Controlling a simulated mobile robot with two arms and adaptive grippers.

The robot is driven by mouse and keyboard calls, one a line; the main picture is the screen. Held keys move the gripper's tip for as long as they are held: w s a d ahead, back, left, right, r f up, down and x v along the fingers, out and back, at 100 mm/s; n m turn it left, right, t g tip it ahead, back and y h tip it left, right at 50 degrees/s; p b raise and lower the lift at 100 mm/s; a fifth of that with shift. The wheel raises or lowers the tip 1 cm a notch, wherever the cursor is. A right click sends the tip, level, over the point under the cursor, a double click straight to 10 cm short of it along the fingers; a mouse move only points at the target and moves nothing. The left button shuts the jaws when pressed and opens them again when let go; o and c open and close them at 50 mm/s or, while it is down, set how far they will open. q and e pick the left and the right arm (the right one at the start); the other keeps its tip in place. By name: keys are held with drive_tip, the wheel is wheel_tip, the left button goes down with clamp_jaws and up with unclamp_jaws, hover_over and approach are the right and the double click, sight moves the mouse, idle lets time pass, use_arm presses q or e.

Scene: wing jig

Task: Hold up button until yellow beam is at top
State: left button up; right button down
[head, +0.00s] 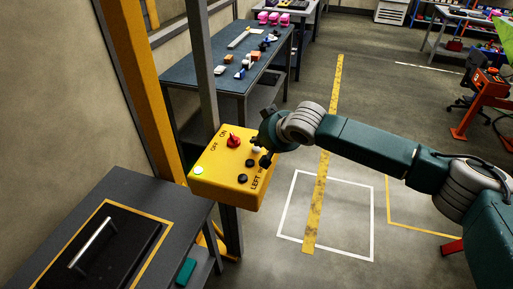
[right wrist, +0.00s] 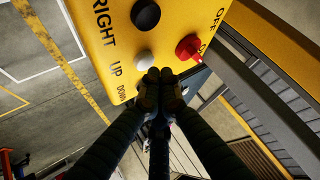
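A yellow control box (head: 212,178) is on a grey post, left of centre in the head view. In the right wrist view, a white button (right wrist: 145,60) sits beside the word UP. My right gripper (right wrist: 160,78) has its fingertips together, just below the white button and by the word DOWN. They hide part of the box there; contact is unclear. In the head view the right gripper (head: 262,143) is at the box's right edge. A tall yellow beam (head: 140,85) stands left.
A dark workbench (head: 190,75) with small parts stands behind the box. A grey cabinet (head: 125,185) with a black handled panel is at the lower left. Open floor with a yellow stripe (head: 322,170) and white square lies right of the box.

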sight(257, 149)
drive_tip(key=shift+f, duration=0.7)
idle(3.4)
drive_tip(key=shift+r, duration=0.1)
idle(2.6)
drive_tip(key=shift+r+p, duration=0.9)
wheel_tip(257, 149, up, 5)
drive_tip(key=p, duration=0.5)
